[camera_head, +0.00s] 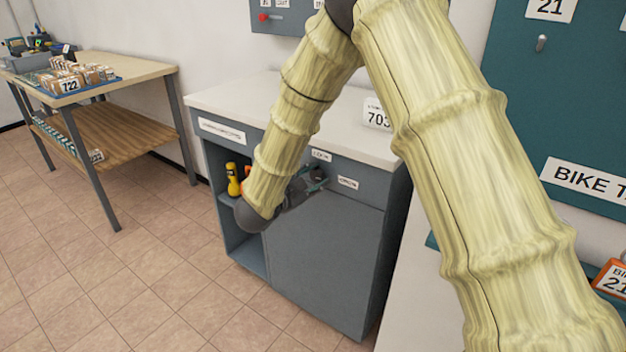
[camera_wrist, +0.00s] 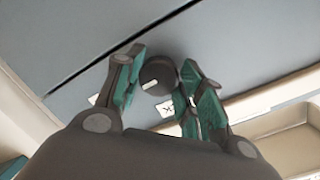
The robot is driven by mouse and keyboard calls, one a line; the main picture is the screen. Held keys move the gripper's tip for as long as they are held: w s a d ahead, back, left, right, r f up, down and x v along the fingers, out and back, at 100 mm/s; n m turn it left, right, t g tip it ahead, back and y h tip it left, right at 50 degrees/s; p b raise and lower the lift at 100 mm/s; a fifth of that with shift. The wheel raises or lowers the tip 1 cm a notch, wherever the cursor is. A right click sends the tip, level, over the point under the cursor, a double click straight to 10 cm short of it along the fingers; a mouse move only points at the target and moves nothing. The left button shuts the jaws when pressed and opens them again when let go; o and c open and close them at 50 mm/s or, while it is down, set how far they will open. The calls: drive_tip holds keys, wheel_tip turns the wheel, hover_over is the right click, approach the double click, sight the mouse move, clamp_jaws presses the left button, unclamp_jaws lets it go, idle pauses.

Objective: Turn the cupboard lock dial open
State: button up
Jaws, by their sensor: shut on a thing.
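The grey cupboard (camera_head: 320,255) stands under a pale worktop, with its door closed flat. Its lock dial (camera_wrist: 157,74) is a dark round knob with a white pointer mark, seen in the wrist view. My gripper (camera_wrist: 163,62) is shut on the dial, one teal-padded finger on each side. In the head view my gripper (camera_head: 312,180) is at the top of the cupboard front, and it hides the dial. A small label (camera_head: 321,155) sits above the gripper and another label (camera_head: 348,182) to its right.
An open shelf bay with a yellow flashlight (camera_head: 233,180) is left of the door. A number card (camera_head: 377,114) stands on the worktop. A wooden table (camera_head: 125,70) with a tray of small boxes is at the left. The tiled floor between is clear.

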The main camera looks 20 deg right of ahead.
idle(0.4)
drive_tip(key=o, duration=1)
drive_tip(key=v, duration=1.2)
drive_tip(key=shift+s, duration=0.1)
drive_tip(key=shift+f, duration=0.15)
